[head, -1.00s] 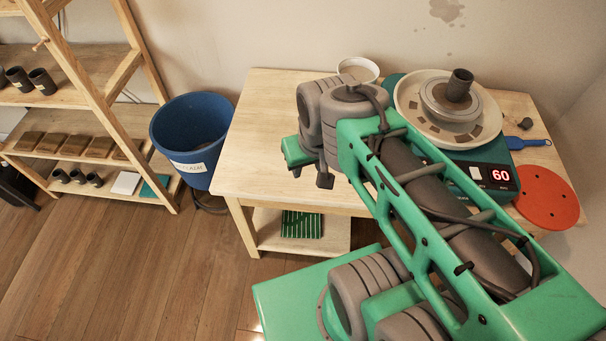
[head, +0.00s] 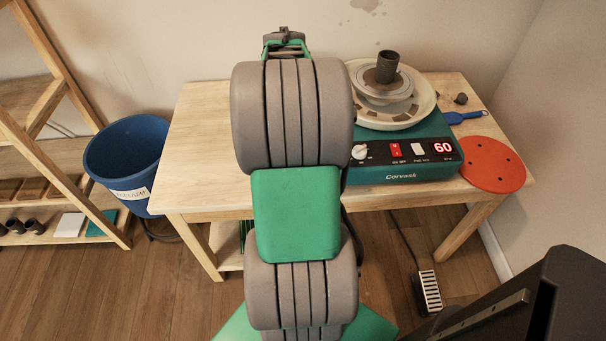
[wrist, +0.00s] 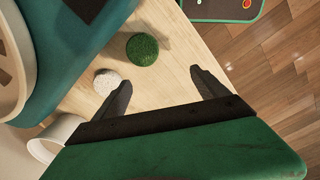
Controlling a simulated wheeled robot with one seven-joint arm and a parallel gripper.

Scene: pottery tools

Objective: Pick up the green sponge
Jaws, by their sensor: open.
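The green sponge (wrist: 142,49) is a round, dark green, rough-textured piece lying on the pale wooden table (wrist: 185,45) in the wrist view. My gripper (wrist: 162,91) is open and empty, its two dark fingers spread apart. The sponge lies beyond the fingertips, nearer the left finger in the picture, and nothing touches it. In the head view my own arm hides the sponge and the gripper's fingers.
A whitish round piece (wrist: 107,82) lies close to the sponge, by the left finger. A white bowl (wrist: 50,141) is at lower left. The teal pottery wheel (head: 405,158) stands beside them. A red disc (head: 492,164) lies at the table's right.

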